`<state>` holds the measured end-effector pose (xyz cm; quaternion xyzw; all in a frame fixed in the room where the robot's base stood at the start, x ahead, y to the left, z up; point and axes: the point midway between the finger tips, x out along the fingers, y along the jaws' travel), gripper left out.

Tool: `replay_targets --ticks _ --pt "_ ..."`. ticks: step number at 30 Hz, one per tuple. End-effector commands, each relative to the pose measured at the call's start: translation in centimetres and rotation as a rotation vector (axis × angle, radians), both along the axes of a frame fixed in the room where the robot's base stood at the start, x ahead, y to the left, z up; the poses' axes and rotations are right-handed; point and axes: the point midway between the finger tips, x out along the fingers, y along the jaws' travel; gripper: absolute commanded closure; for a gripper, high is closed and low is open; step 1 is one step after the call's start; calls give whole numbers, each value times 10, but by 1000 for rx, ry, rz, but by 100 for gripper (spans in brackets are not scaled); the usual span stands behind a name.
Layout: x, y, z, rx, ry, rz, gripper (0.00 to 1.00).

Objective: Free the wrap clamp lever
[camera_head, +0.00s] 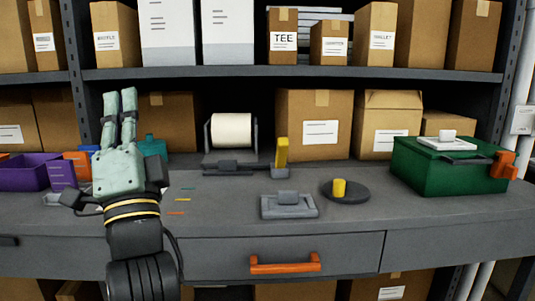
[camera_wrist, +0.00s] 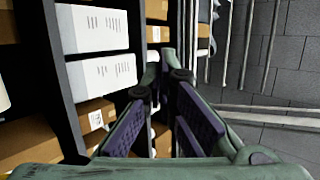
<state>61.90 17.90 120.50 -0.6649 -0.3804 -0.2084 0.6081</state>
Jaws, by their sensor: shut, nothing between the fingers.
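A white roll (camera_head: 231,131) sits in a dark holder at the back of the bench. In front of it is a low grey bar with a block (camera_head: 229,167). At the bar's right end a yellow upright lever (camera_head: 282,151) stands on a small grey base; I take this for the wrap clamp lever. My gripper (camera_head: 120,98) is up at the left, well apart from the lever, fingers pointing upward. It is shut and empty. In the wrist view my gripper (camera_wrist: 164,62) faces shelves and a wall; neither lever nor roll shows there.
On the grey bench (camera_head: 350,235) are a flat grey block (camera_head: 289,206), a dark disc with a yellow knob (camera_head: 340,188) and a green case (camera_head: 440,170) at right. A purple bin (camera_head: 25,175) is at left. Boxes line the back under a shelf (camera_head: 290,74).

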Motion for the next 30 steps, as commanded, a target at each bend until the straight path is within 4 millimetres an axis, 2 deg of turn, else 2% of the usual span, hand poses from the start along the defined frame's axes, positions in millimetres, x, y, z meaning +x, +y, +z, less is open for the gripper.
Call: replay_targets --ticks 1,3,6,9,13,15,18,21,30 --pt "26 -27 0 83 101 26 100" --pt "58 -64 -13 223 251 76 100" --pt "98 -118 -39 464 454 149 100" --pt "126 -167 -74 738 631 218 100" --pt "146 -215 -122 1090 804 297 100" --pt "151 -231 -145 1252 868 329 100" --pt "154 -246 -170 1430 929 364 100" --pt "155 -253 -185 1535 961 383 100" --pt "154 -256 -192 1583 975 391 100"
